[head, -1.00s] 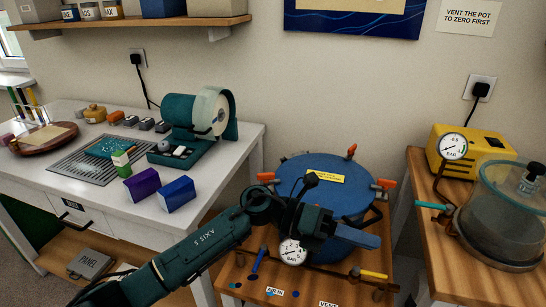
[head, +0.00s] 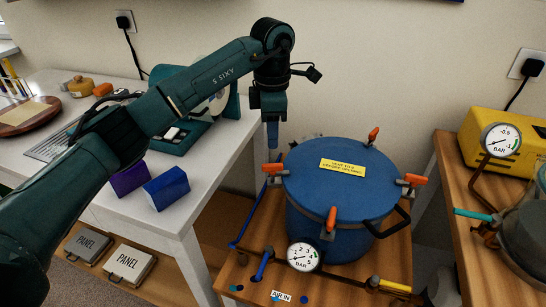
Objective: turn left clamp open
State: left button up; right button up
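The blue pressure pot (head: 335,185) stands on a wooden stand, its lid on and a yellow label on top. The left clamp (head: 272,169) has an orange handle at the lid's left edge. Other orange-handled clamps sit at the front (head: 331,219), right (head: 412,179) and back (head: 373,136) of the lid. My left gripper (head: 272,147) points down just above the left clamp in the picture, its blue fingertips seen edge-on; a small gap shows between them and the handle. I cannot tell its opening. My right gripper is out of view.
A dial gauge (head: 303,256), a blue-handled valve (head: 262,264) and a yellow-handled valve (head: 394,286) are in front of the pot. A black handle (head: 396,222) juts from its right side. The white bench (head: 215,190) stands left, the yellow pump (head: 490,145) right.

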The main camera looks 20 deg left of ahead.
aim_at(272, 164)
pick_arm(q)
notch_tip(272, 164, down, 8)
jog(key=shift+f+p, duration=0.2)
jog(key=shift+p, duration=0.15)
grip_shut()
